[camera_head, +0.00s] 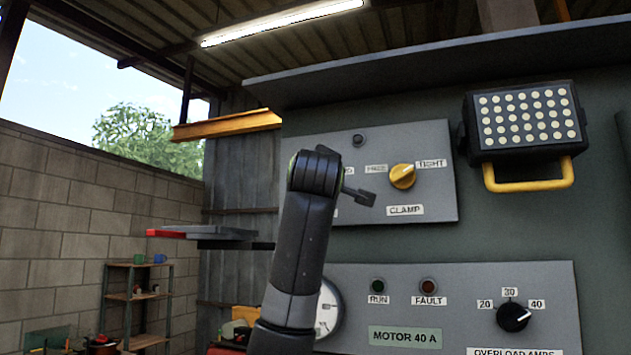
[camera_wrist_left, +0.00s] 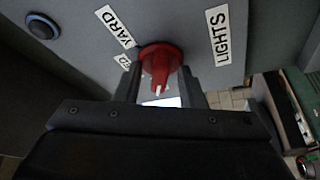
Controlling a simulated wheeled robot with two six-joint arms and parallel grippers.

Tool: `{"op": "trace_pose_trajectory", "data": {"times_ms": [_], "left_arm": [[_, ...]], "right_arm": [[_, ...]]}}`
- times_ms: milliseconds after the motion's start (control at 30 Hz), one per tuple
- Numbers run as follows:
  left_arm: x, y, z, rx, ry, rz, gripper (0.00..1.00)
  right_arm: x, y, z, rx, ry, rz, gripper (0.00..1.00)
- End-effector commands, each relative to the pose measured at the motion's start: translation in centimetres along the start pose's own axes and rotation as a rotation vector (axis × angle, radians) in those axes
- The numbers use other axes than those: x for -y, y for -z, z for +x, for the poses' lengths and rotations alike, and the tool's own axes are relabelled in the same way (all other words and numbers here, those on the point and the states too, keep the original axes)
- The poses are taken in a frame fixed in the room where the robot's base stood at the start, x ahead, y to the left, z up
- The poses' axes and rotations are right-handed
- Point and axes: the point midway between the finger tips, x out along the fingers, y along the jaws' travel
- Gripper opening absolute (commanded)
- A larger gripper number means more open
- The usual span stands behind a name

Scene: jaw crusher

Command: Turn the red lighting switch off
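The red lighting switch (camera_wrist_left: 161,60) is a round red knob with a raised grip on a grey panel, in the left wrist view. The grip and its pale mark point toward the bottom of that view. A LIGHTS label (camera_wrist_left: 218,36) is on its right and a YARD label (camera_wrist_left: 115,27) on its left. My left gripper (camera_wrist_left: 160,82) is open, one finger on each side of the knob, with gaps showing beside the grip. I cannot tell whether either finger touches. In the head view my left arm hides the knob. My right gripper is in neither view.
In the head view, a yellow CLAMP knob (camera_head: 402,176) is just right of my arm. A work lamp with a yellow handle (camera_head: 528,172) is at the upper right. A lower panel holds a black overload knob (camera_head: 513,317). A shelf (camera_head: 134,297) stands at left.

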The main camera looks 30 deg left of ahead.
Motion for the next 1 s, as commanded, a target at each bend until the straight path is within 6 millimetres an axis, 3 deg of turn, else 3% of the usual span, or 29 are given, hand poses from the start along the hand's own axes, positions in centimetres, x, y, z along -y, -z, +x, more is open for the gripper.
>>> {"op": "trace_pose_trajectory", "data": {"times_ms": [267,433,1000], "left_arm": [[0.0,0.0,-0.1,-0.001,-0.001,0.001,0.36],[0.2,-0.2,-1.6,-0.001,-0.004,0.0,0.36],[0.2,-0.2,-14.6,0.001,-0.005,-0.002,0.36]], "right_arm": [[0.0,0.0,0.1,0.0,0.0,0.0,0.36],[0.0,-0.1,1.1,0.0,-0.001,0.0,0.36],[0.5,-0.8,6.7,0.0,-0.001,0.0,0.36]]}}
